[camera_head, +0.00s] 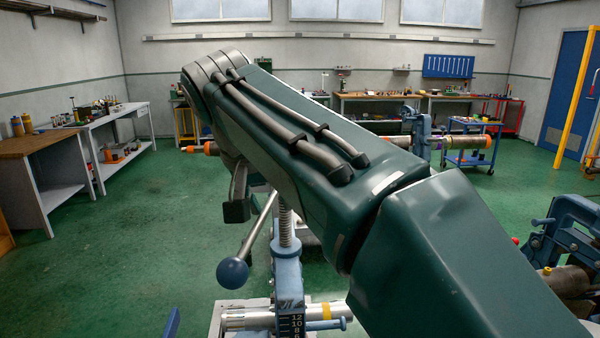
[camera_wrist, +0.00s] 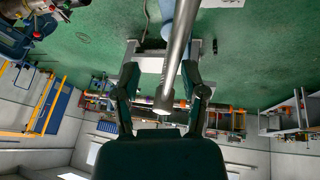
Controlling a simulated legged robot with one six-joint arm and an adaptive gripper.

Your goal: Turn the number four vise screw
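A blue pipe vise (camera_head: 288,275) stands below my arm in the head view, with an upright threaded screw (camera_head: 284,226). Its slanted steel handle (camera_head: 262,225) ends in a blue ball (camera_head: 233,273). My gripper (camera_head: 237,210) is partly hidden behind my arm, with a dark finger pointing down near the handle. In the wrist view my gripper (camera_wrist: 161,72) is open, one finger on each side of a steel bar (camera_wrist: 176,55). The bar's blunt end is near the palm; contact cannot be told. No number four is readable on the vise.
Another blue vise (camera_head: 570,245) is at the right. A workbench (camera_head: 40,180) stands left and a blue cart (camera_head: 470,145) at the back right. Green floor is open to the left.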

